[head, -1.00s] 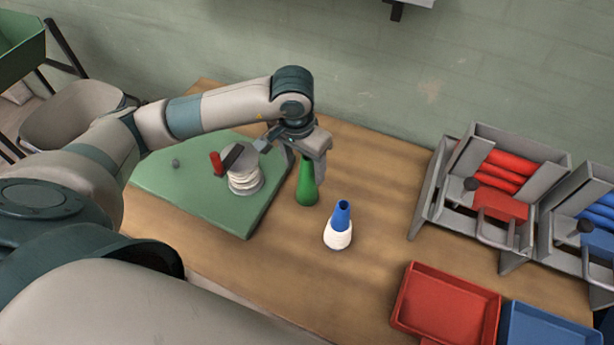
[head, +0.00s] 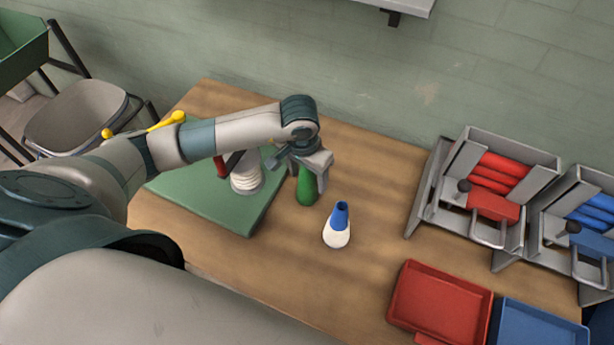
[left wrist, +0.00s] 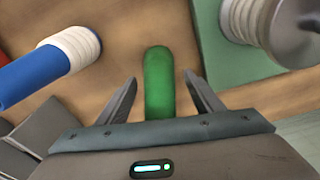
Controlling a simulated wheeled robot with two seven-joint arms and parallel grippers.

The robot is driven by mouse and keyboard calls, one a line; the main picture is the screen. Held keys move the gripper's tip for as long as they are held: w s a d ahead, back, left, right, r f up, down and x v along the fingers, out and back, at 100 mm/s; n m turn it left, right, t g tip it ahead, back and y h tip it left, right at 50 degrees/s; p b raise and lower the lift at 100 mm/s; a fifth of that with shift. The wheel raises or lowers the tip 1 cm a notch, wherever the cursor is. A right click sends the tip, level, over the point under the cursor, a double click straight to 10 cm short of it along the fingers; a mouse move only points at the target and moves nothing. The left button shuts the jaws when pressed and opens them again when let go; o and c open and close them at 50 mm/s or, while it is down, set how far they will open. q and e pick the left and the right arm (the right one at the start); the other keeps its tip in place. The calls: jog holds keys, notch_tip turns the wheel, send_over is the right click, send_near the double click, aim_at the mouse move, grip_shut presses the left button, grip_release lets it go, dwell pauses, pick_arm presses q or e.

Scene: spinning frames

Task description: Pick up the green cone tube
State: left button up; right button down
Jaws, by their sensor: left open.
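The green cone tube (head: 306,188) stands on the wooden table, just right of the green mat. Its upper part is hidden by my left gripper in the head view. My left gripper (head: 309,178) is open, with its fingers down around the tube's upper part. In the left wrist view, the green cone tube (left wrist: 159,80) lies between the two spread fingers of my left gripper (left wrist: 160,92), with a gap on each side. My right gripper is not in view.
A blue cone tube with white yarn (head: 338,226) stands close by, to the right. A white yarn spool (head: 246,178) is on the green mat (head: 215,208). A red tray (head: 440,305), blue tray (head: 537,330) and grey racks (head: 440,190) are at the right.

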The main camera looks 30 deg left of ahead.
pick_arm(q)
jog(key=shift+f, duration=0.15)
jog(key=shift+c, duration=0.4)
jog(key=c, duration=1.1)
jog(key=shift+w+r+b, duration=0.1)
jog(key=shift+r+b, duration=0.6)
jog(key=shift+r, duration=0.2)
notch_tip(320, 180, up, 2)
jog(key=shift+r+b, duration=0.1)
jog(key=shift+b, duration=0.6)
jog(key=shift+w+d+r+b, duration=0.75)
jog(key=shift+d+r, duration=0.45)
jog(key=shift+d, duration=0.65)
jog(key=shift+w+d+r+b, duration=0.5)
jog(key=shift+d+r+b, duration=0.55)
jog(key=shift+d, duration=0.75)
jog(key=shift+w+d+r+b, duration=0.65)
jog(key=shift+d+r, duration=0.65)
jog(key=shift+d, duration=0.55)
